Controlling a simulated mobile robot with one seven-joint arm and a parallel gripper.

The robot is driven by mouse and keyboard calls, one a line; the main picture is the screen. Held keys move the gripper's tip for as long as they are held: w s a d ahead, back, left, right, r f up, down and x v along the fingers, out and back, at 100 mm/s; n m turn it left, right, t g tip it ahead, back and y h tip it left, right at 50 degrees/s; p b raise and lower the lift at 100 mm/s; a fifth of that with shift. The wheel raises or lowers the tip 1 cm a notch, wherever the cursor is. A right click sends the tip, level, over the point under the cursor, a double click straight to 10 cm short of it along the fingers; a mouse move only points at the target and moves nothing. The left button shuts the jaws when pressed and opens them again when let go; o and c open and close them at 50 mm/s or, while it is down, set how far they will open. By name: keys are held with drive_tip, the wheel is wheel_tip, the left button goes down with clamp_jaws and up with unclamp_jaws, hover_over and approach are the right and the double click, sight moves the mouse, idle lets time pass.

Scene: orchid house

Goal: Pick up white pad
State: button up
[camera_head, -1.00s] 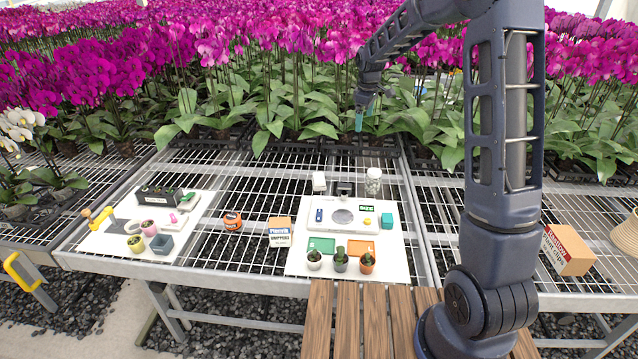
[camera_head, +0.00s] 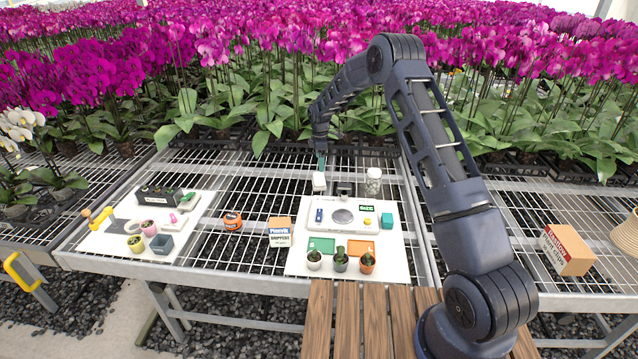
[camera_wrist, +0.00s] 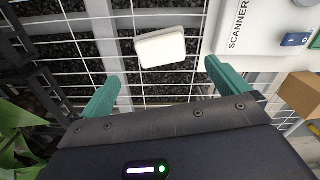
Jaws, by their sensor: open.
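The white pad (camera_head: 319,181) is a small rounded block on the wire bench, just behind the back left corner of the white board. In the wrist view the white pad (camera_wrist: 161,47) lies on the mesh, tilted slightly, ahead of the fingertips and between their lines. My gripper (camera_head: 321,158) points down over the bench just behind and above the pad. In the wrist view my gripper (camera_wrist: 160,80) shows two teal fingers wide apart with nothing between them. The pad is apart from both fingers.
The scanner (camera_wrist: 245,25) is right of the pad in the wrist view, on the white board (camera_head: 297,262). A clear jar (camera_head: 374,182) and a small dark device (camera_head: 343,189) stand right of the pad. Orchids crowd behind. Open mesh lies left of the pad.

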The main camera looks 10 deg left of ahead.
sight(319, 177)
drive_tip(key=shift+a+f, duration=0.2)
drive_tip(key=shift+f, duration=5.2)
drive_tip(key=c, duration=0.8)
drive_tip(key=shift+r, duration=0.15)
